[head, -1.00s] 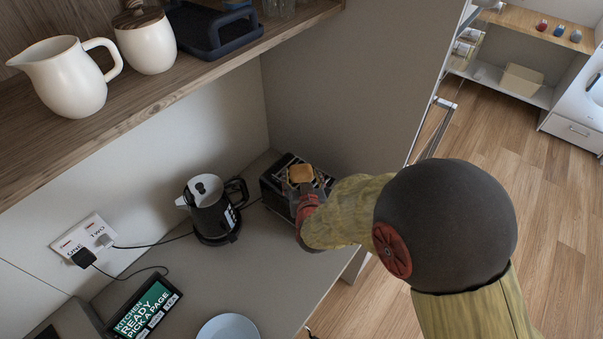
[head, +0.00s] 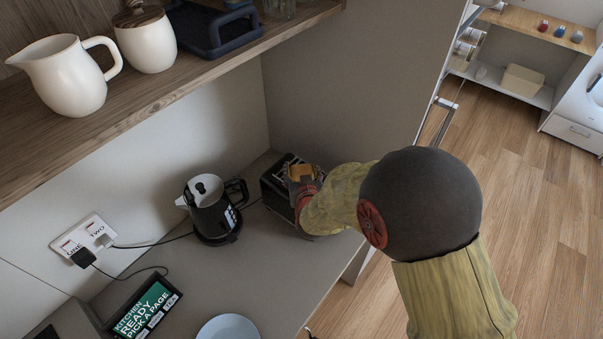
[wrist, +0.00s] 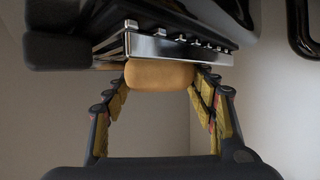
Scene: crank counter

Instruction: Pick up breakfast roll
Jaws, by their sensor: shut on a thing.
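The breakfast roll (wrist: 160,74) is a tan, rounded piece between my gripper's fingers in the wrist view. It also shows as a small golden patch in the head view (head: 301,172), over the toaster. My gripper (wrist: 160,88) has a finger on each side of the roll and is shut on it. In the head view my gripper (head: 303,182) is at the toaster, partly hidden by my wrist. The black and silver toaster (head: 277,183) stands on the counter by the side panel. Whether the roll still touches the toaster, I cannot tell.
A black kettle (head: 209,212) stands left of the toaster. A tablet screen (head: 147,308) and a pale blue plate (head: 229,328) are nearer the front. A wooden shelf (head: 150,105) with a white jug (head: 66,76) overhangs the counter. The counter's middle is bare.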

